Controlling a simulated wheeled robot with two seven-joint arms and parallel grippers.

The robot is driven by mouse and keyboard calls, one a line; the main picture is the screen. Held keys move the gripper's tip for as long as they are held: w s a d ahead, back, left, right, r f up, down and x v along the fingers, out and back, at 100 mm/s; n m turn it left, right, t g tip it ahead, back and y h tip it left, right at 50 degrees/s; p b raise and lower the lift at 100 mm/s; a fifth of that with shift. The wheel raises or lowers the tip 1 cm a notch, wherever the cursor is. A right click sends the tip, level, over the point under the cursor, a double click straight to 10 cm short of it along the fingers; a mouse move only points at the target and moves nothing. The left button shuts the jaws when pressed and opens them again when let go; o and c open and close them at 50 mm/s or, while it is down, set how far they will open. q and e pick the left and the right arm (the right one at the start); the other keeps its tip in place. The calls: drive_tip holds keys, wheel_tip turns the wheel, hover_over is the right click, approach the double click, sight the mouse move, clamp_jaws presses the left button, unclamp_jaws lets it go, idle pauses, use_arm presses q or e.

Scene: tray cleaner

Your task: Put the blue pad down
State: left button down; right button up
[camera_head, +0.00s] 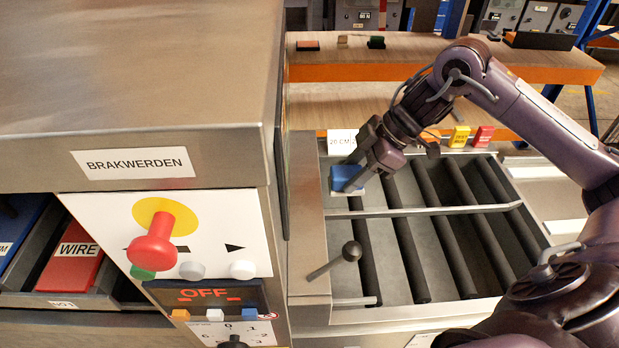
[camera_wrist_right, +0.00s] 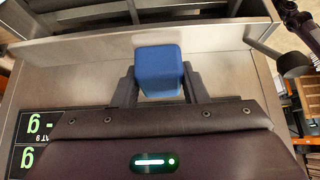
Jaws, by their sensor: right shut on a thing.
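The blue pad (camera_head: 346,177) is a small blue block with a pale underside. My right gripper (camera_head: 352,184) is shut on it, at the left end of the roller conveyor beside the steel machine. In the right wrist view the blue pad (camera_wrist_right: 159,70) sits between the two fingers of my right gripper (camera_wrist_right: 158,88). I cannot tell whether the pad touches the steel surface under it. My left gripper is not in view.
The roller conveyor (camera_head: 440,211) has a metal rail across it. A wooden bench (camera_head: 430,55) stands behind.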

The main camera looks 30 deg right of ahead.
drive_tip(key=w+a+p, duration=0.3)
drive_tip(key=a, duration=0.4)
drive_tip(key=shift+w+a, duration=0.25)
drive_tip(key=shift+w, duration=0.05)
drive_tip(key=shift+s+d+f, duration=0.15)
drive_tip(key=shift+d+f, duration=0.05)
drive_tip(key=shift+f, duration=0.65)
drive_tip(key=shift+c, duration=0.4)
drive_tip(key=shift+f, duration=0.65)
drive_tip(key=f, duration=0.1)
drive_tip(key=f+p, duration=0.2)
drive_tip(key=shift+w+a+f, duration=0.2)
drive_tip(key=shift+a+f, duration=0.1)
drive_tip(key=shift+f, duration=0.2)
drive_tip(key=shift+f, duration=0.1)
drive_tip(key=o, duration=1.1)
